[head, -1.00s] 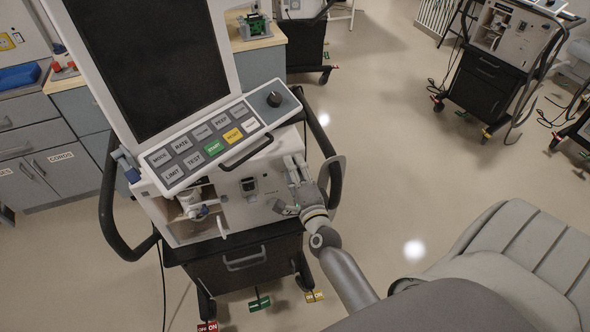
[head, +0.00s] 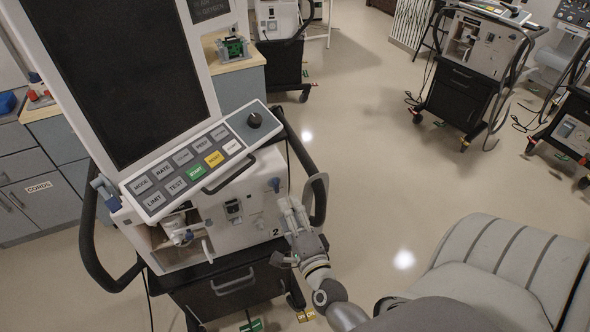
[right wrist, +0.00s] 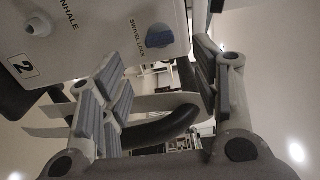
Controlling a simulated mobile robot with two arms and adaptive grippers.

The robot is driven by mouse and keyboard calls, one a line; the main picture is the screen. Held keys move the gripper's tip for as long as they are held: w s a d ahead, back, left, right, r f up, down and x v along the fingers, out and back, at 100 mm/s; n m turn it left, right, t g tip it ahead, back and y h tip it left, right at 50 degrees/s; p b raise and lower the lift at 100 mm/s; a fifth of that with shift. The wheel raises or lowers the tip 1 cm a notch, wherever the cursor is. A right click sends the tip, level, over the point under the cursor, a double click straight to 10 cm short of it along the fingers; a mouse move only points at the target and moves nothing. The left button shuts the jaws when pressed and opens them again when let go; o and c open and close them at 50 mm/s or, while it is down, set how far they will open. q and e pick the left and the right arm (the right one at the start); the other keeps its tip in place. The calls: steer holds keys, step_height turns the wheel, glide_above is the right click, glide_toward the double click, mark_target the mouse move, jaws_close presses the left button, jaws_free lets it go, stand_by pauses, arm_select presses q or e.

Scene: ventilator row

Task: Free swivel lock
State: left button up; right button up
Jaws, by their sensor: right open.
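The swivel lock is a blue knob (head: 273,184) on the right part of the ventilator's white front panel, below the tilted key panel. My right gripper (head: 292,208) is open and empty, just below and right of the knob in the head view. In the right wrist view its fingers (right wrist: 160,62) are spread, with the knob beyond them and between them, apart from both. The ventilator's screen (head: 122,75) faces me. My left gripper is not in view.
A black curved handle (head: 305,165) runs close by the gripper on the ventilator's right side. A grey padded chair (head: 500,265) stands at the lower right. Other ventilators (head: 470,75) stand at the back right. The floor between is open.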

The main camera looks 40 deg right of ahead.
steer(key=shift+v, duration=1.7)
steer(key=s+a+f+n+g+y, duration=0.25)
steer(key=f+n, duration=0.25)
steer(key=f, duration=0.6)
steer(key=s+a+f+n+g+y, duration=0.2)
steer(key=s+a+f+n+g, duration=0.15)
steer(key=f, duration=0.65)
steer(key=s+a+f+n+g+y, duration=0.2)
steer(key=s+a+f+n, duration=0.3)
steer(key=f, duration=0.6)
steer(key=s+d+f+n+g, duration=0.2)
steer(key=s+f+n+g, duration=0.2)
steer(key=s+f, duration=0.3)
steer(key=s+d+f+n+g+h, duration=0.1)
steer(key=s+d+f+n+g, duration=0.2)
steer(key=s, duration=1.2)
step_height(320, 180, down, 4)
steer(key=n+g, duration=0.1)
steer(key=n, duration=0.2)
steer(key=shift+f+n, duration=0.2)
steer(key=shift+n, duration=0.15)
